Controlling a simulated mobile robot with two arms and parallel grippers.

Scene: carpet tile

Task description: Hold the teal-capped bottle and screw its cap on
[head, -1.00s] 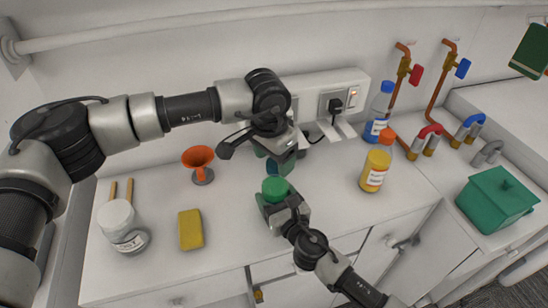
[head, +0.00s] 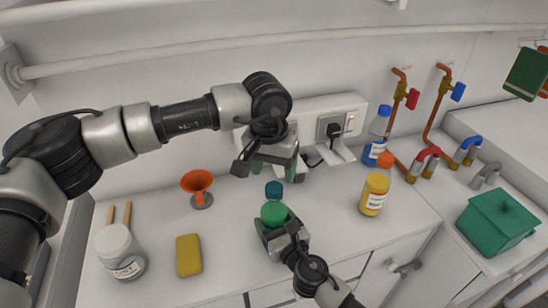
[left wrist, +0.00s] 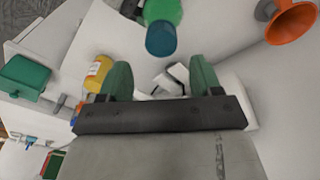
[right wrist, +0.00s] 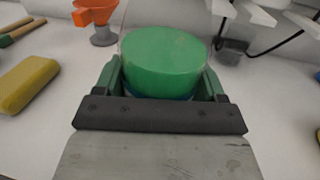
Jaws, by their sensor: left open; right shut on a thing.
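The bottle's green body (head: 273,214) is between the jaws of my right gripper (head: 283,234), over the front of the counter. It fills the right wrist view (right wrist: 165,62), where the jaws close on it from both sides. The teal cap (head: 274,190) shows just above the green body, and in the left wrist view (left wrist: 160,40) it overlaps the green part (left wrist: 163,10). I cannot tell whether the cap is seated on the neck. My left gripper (head: 270,165) is open and empty above the cap, its fingers apart in the left wrist view (left wrist: 160,80).
An orange funnel (head: 197,184), a yellow sponge (head: 188,255) and a white jar (head: 120,253) stand left. A yellow bottle with orange cap (head: 375,190) and a blue-capped bottle (head: 377,140) stand right. A socket strip (head: 325,123) is behind. Counter between sponge and bottle is clear.

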